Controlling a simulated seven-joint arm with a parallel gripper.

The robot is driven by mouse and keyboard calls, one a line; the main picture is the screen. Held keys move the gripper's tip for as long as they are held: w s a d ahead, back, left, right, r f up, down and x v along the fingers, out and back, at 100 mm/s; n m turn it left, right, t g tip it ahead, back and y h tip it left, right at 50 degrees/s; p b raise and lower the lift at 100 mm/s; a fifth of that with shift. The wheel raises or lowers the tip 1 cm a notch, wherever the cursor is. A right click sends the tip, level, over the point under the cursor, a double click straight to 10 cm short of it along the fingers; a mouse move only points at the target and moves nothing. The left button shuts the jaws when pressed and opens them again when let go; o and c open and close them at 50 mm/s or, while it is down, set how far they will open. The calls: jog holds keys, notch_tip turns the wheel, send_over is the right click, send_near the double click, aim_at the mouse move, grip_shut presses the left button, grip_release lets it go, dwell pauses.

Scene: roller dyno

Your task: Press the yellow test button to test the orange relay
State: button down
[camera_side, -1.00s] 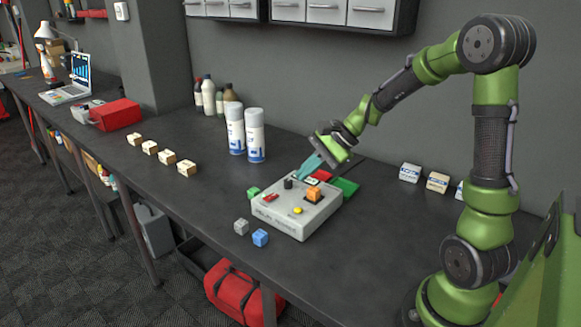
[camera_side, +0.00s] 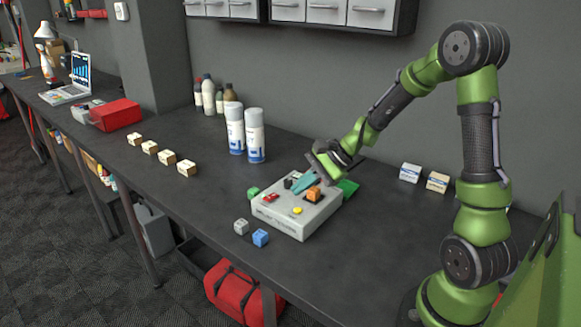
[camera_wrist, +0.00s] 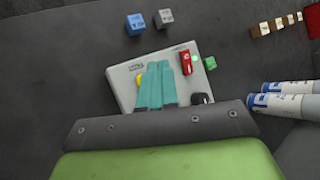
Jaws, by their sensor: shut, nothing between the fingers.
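The grey relay tester box (camera_side: 270,212) stands on the dark bench. The orange relay (camera_side: 313,194) sits on its top, toward the right. The yellow test button (camera_side: 297,210) is on the top near the front edge; in the wrist view only its edge (camera_wrist: 139,82) shows beside my fingers. My gripper (camera_side: 297,191) has teal fingers, shut and empty, held low over the middle of the box, left of the orange relay. In the wrist view my fingers (camera_wrist: 157,65) cover part of the box (camera_wrist: 122,72), and the orange relay is hidden.
A red switch (camera_side: 270,197) and a black knob (camera_side: 289,181) are on the box. Blue (camera_side: 260,238), grey (camera_side: 241,227) and green (camera_side: 253,193) relays lie beside it. Spray cans (camera_side: 254,135) and small boxes (camera_side: 186,168) stand farther left. The bench's front right is clear.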

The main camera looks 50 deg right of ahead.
jog(key=shift+f, duration=1.6)
dwell(0.8)
jog(key=shift+f, duration=0.4)
jog(key=shift+f, duration=0.4)
dwell(0.5)
jog(key=shift+r, duration=0.85)
jog(key=shift+r, duration=2.5)
